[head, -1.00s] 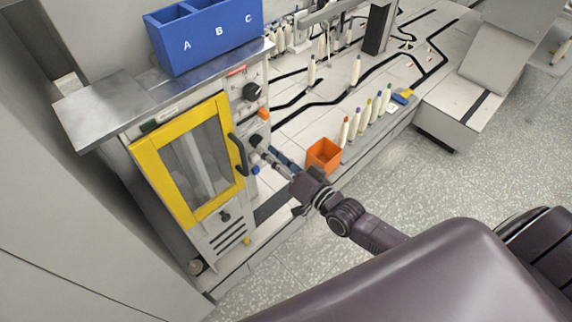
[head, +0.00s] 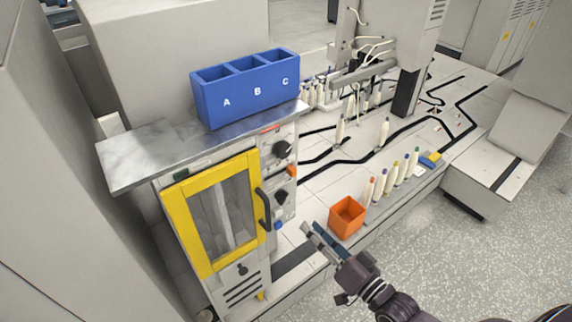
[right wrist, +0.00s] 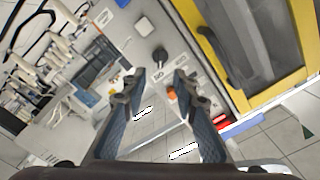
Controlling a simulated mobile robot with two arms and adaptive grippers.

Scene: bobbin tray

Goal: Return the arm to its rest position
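My right gripper (head: 312,231) is low in the middle of the head view, in front of the machine and just left of the orange bin. In the right wrist view its two blue-grey fingers (right wrist: 157,76) stand apart with nothing between them. The machine's yellow-framed door (head: 213,214) looks shut, and its dark handle (head: 264,208) is clear of the gripper. The door also shows at upper right in the wrist view (right wrist: 272,97). My left gripper is not in view.
A blue bin marked A, B, C (head: 247,90) stands on the metal shelf (head: 150,152) above the door. An orange bin (head: 347,217) stands close beside the right gripper. Several bobbins (head: 391,177) stand in a row behind it. Open floor (head: 450,260) lies at right.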

